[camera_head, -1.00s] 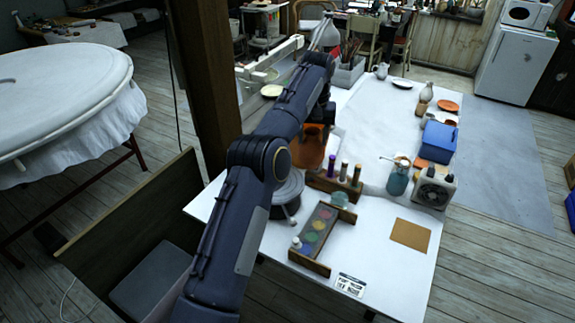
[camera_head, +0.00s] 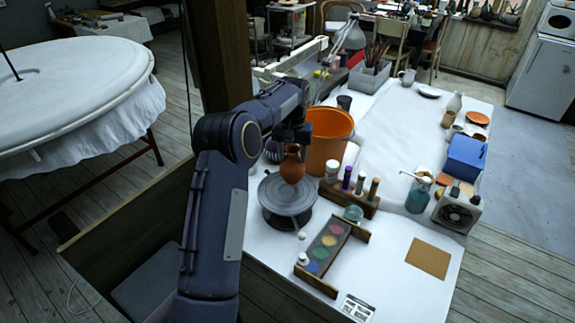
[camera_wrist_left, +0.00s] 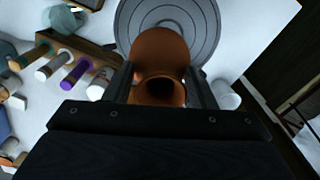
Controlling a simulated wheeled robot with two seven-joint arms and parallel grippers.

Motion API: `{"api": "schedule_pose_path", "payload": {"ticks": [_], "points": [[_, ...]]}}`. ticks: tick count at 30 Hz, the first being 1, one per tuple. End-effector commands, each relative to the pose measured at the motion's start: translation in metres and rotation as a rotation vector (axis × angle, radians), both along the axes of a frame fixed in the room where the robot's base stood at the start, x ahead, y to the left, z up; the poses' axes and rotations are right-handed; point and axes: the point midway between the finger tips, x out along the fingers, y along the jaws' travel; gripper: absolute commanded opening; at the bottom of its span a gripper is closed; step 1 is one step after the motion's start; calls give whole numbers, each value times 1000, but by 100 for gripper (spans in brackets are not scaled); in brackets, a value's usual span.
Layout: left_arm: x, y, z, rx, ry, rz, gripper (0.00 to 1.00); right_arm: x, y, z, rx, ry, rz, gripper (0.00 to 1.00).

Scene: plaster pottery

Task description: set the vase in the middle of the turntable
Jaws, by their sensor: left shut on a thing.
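The vase (camera_head: 292,165) is small, reddish-brown and upright, with a narrow neck. It also shows in the left wrist view (camera_wrist_left: 160,50), mouth toward the camera. My left gripper (camera_head: 293,143) is shut on its neck; the fingers (camera_wrist_left: 163,85) flank it in the wrist view. The turntable (camera_head: 287,201) is a grey ringed disc on a dark base. The vase appears over the rear part of the disc in the head view, and whether it touches is unclear. In the wrist view it covers part of the turntable (camera_wrist_left: 195,20). My right gripper is not in view.
An orange bucket (camera_head: 328,140) stands close behind the vase. A wooden rack with several bottles (camera_head: 347,181) is to the right. A paint palette (camera_head: 325,247) lies in front right. A small white item (camera_head: 302,235) sits near the turntable's front edge.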

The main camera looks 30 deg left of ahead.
Motion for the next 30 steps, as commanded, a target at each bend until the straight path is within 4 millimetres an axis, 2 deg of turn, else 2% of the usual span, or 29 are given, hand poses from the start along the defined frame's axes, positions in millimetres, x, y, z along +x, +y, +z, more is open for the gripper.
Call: {"api": "schedule_pose_path", "payload": {"ticks": [5, 7, 13, 25, 26, 30], "points": [[-3, 9, -10, -1, -1, 0, 5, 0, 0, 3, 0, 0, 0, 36], [-7, 14, -17, -1, 1, 1, 5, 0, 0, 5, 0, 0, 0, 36], [-6, 13, -44, -1, 0, -1, 5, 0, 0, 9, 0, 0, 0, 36], [-6, 13, -51, 0, -2, -1, 5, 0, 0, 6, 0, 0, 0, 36], [-6, 13, -51, -1, -1, -1, 53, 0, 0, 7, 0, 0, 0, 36], [-6, 13, -51, -1, -1, -1, 71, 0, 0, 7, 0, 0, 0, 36]]}}
